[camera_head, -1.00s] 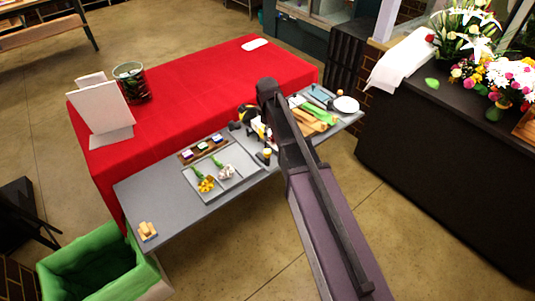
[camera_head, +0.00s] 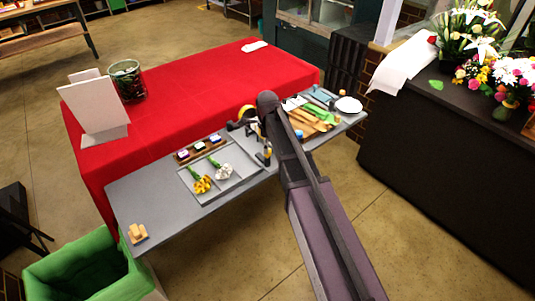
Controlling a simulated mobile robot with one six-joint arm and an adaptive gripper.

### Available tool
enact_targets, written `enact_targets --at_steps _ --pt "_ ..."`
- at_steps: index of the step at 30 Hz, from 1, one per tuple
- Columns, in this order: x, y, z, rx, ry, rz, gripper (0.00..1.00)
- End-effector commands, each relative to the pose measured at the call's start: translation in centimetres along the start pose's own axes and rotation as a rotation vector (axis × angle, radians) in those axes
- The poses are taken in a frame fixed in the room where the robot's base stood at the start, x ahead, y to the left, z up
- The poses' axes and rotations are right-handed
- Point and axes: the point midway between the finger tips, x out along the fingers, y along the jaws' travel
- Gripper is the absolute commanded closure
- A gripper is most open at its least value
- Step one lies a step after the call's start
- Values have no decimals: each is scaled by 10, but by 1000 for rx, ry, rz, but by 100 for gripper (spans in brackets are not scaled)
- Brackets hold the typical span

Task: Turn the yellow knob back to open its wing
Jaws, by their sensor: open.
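My gripper (camera_head: 243,124) is at the end of the dark arm, over the middle of the grey work table. It is small and partly hidden by the arm, with its jaws open. A yellow patch (camera_head: 247,110) shows right by the gripper; I cannot tell if it is the yellow knob or whether the gripper touches it. A small dark upright piece with a yellow part (camera_head: 265,156) stands just below, beside the arm. The wing cannot be made out; the arm covers part of this area.
A grey tray (camera_head: 208,198) with yellow and white flowers lies left of the arm, with a wooden rack (camera_head: 184,155) behind it. Wrapping rolls (camera_head: 312,124) and a white plate (camera_head: 348,104) lie right. A red-covered table (camera_head: 190,95) stands behind, a green bin (camera_head: 75,270) at lower left.

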Motion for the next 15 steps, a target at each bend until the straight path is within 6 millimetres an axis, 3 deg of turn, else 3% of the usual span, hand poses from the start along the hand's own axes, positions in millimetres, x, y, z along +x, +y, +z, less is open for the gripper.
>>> enact_targets --at_steps 6,15 --pt "18 0 0 0 0 0 21" --pt "26 0 0 0 0 0 21"
